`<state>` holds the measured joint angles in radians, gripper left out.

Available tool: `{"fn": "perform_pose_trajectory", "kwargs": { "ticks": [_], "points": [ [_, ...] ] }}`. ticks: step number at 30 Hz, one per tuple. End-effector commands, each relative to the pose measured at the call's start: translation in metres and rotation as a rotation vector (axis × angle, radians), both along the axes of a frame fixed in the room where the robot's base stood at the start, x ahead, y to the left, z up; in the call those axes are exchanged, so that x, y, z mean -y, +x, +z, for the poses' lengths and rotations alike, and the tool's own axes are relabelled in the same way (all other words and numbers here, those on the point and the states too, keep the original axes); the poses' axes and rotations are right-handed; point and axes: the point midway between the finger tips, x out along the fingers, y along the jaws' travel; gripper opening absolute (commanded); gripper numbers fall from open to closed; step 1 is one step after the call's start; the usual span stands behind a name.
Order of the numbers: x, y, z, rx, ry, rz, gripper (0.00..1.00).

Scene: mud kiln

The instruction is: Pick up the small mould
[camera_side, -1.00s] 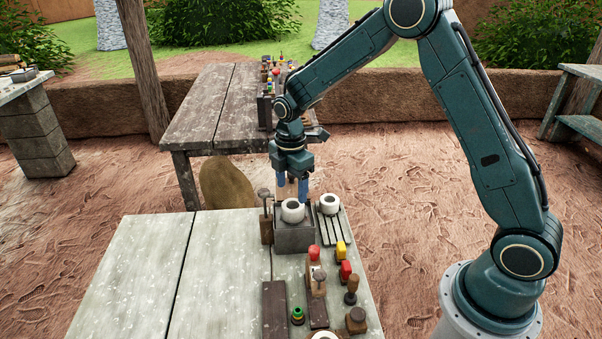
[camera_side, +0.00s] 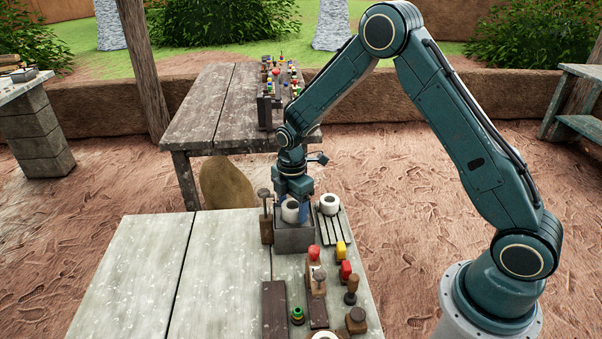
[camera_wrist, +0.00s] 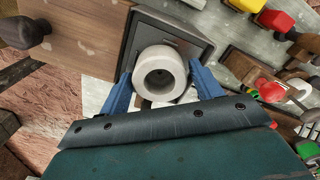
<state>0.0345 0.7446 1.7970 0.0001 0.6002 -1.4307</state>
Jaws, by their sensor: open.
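A white, thick-walled round piece with a hole in its top, which looks like the small mould (camera_side: 290,212), stands in a dark grey open box (camera_side: 294,240) at the table's far right. It also shows in the wrist view (camera_wrist: 160,73), upright between the two blue fingers. My gripper (camera_side: 293,213) points down over the box, and in the wrist view (camera_wrist: 160,78) its fingers are open on either side of the white piece. I cannot tell whether either finger touches it.
A similar white ring (camera_side: 329,204) sits on a slatted rack (camera_side: 334,228) close on the right. A brown wooden block with a knob (camera_side: 266,228) stands against the box's left. Stamps and red and yellow pieces crowd the front right. The table's left (camera_side: 140,270) is clear.

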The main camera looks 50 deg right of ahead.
Motion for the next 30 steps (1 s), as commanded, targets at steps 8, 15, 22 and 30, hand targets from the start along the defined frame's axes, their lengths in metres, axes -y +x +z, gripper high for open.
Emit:
{"fn": "perform_pose_trajectory", "kwargs": {
  "ticks": [8,15,22,30],
  "points": [
    [-0.0001,-0.0001,-0.0041,0.0,0.0,0.0,0.65],
    [-0.0001,-0.0001,-0.0038,0.0,0.0,0.0,0.65],
    [-0.0001,-0.0001,-0.0037,0.0,0.0,0.0,0.31],
    [-0.0002,0.0002,-0.0031,0.001,0.0,0.0,0.23]
  ]
}}
